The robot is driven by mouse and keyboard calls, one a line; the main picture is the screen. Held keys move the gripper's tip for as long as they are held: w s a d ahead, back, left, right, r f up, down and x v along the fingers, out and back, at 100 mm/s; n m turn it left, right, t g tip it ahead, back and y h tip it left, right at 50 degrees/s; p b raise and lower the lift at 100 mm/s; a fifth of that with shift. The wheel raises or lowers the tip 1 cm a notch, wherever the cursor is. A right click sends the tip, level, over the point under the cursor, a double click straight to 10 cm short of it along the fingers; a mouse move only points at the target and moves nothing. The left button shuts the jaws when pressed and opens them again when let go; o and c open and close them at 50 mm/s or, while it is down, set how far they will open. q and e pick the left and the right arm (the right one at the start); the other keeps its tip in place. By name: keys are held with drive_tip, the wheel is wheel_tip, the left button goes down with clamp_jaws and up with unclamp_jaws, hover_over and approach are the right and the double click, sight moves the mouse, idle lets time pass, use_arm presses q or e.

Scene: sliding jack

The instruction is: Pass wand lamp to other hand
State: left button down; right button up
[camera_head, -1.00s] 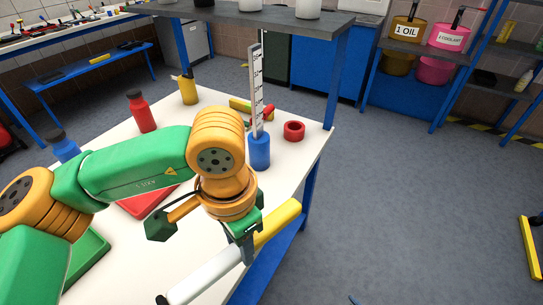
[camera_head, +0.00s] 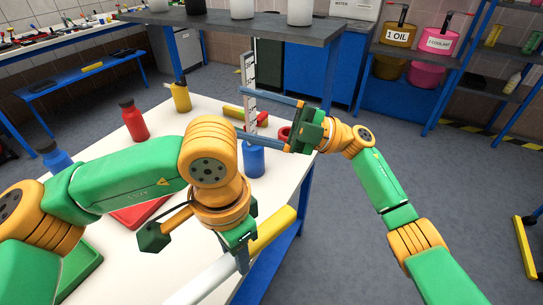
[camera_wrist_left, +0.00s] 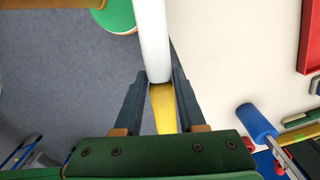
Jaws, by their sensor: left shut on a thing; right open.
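The wand lamp has a white tube (camera_head: 205,282) and a yellow end (camera_head: 272,231). My left gripper (camera_head: 243,258) is shut around it near where white meets yellow and holds it at the table's front right edge. In the left wrist view the left gripper's fingers (camera_wrist_left: 163,78) press on both sides of the lamp, with the white tube (camera_wrist_left: 151,35) beyond them and yellow (camera_wrist_left: 163,110) between them. My right gripper (camera_head: 242,113) is open and empty, above and apart from the lamp. Its fingers point left, across the upright ruler in the head view.
The ruler (camera_head: 249,75) stands in a blue holder (camera_head: 253,160) on the white table (camera_head: 185,130). A red ring (camera_head: 284,133) is partly hidden by the right gripper. Red (camera_head: 133,120) and yellow (camera_head: 181,96) bottles stand further left. Open floor (camera_head: 450,200) lies to the right.

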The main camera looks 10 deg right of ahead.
drive_tip(key=s+a+r+n+g+h, duration=0.1)
drive_tip(key=s+a+n+g+h, duration=0.1)
drive_tip(key=s+a+g+h, duration=0.3)
use_arm(q)
drive_tip(key=shift+s, duration=0.1)
use_arm(e)
drive_tip(key=m+t+h, duration=0.3)
drive_tip(key=m+h, duration=0.3)
drive_tip(key=h, duration=1.1)
approach(272, 216)
wheel_tip(272, 216, down, 8)
drive_tip(key=shift+f, duration=0.25)
use_arm(q)
drive_tip(key=shift+d, duration=0.1)
use_arm(e)
clamp_jaws()
use_arm(q)
drive_tip(key=shift+c, duration=1.9)
unclamp_jaws()
